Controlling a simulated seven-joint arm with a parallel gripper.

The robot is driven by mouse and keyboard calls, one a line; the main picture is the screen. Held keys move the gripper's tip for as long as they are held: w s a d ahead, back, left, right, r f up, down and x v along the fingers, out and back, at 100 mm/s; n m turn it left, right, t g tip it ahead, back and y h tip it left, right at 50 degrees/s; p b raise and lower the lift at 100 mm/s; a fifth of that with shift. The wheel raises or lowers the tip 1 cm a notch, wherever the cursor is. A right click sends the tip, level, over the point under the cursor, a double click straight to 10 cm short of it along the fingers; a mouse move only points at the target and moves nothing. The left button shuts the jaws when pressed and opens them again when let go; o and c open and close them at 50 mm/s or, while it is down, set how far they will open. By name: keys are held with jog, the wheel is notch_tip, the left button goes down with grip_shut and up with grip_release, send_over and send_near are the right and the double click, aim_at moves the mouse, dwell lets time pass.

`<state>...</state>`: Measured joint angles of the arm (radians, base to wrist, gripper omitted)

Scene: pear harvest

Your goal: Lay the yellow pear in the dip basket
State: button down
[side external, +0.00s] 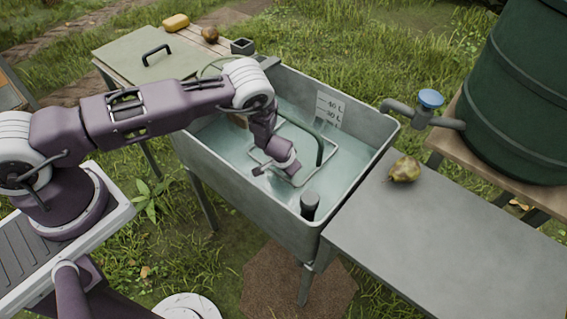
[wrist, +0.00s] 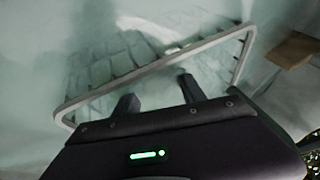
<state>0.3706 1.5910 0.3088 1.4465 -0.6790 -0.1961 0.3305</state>
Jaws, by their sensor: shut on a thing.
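A yellow-brown pear (side external: 405,169) lies on the grey side table at the right, well apart from my gripper. My gripper (side external: 262,172) is low in the trough, at the basket's near left side. In the wrist view its two fingers (wrist: 157,88) stand apart near the basket rim. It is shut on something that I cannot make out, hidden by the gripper.
The trough's grey wall (side external: 255,205) surrounds the basket, and a dark pipe (side external: 310,205) stands in its near corner. A tap (side external: 430,99) juts in from the green barrel (side external: 515,95).

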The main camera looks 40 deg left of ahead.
jog(key=c, duration=0.7)
grip_release()
jog(key=shift+o, duration=0.2)
jog(key=shift+r, duration=0.2)
jog(key=v, duration=1.2)
jog(key=shift+r, duration=0.4)
